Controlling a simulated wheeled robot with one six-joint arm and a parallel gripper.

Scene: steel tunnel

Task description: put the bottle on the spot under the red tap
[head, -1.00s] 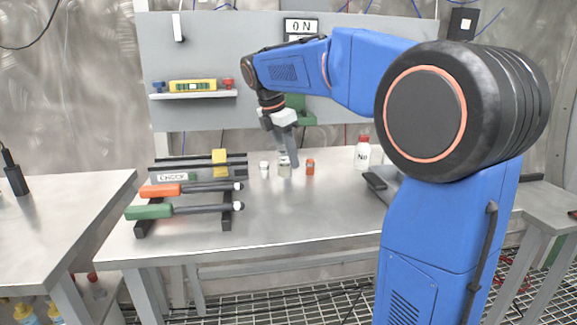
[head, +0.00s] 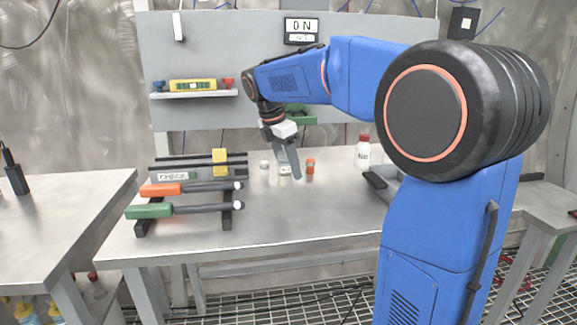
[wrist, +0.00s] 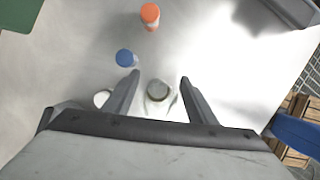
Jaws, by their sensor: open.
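My gripper (wrist: 159,85) is open, its two fingers apart on either side of a small clear bottle with a grey cap (wrist: 158,91). I cannot tell whether they touch it. In the head view my gripper (head: 290,168) is low over the middle of the table, and one finger partly covers the clear bottle (head: 284,178). A larger white bottle with a red cap (head: 363,152) stands upright to the right. A small red fitting (head: 228,84) and a blue one (head: 158,86) sit at the ends of the wall shelf; I cannot tell whether they are taps. No marked spot is clear.
An orange-capped vial (wrist: 150,16) and a blue-capped one (wrist: 125,58) stand near my gripper, with a white round top (wrist: 103,98) beside the left finger. A rack with orange and green handled tools (head: 160,190) fills the table's left side. The front middle is clear.

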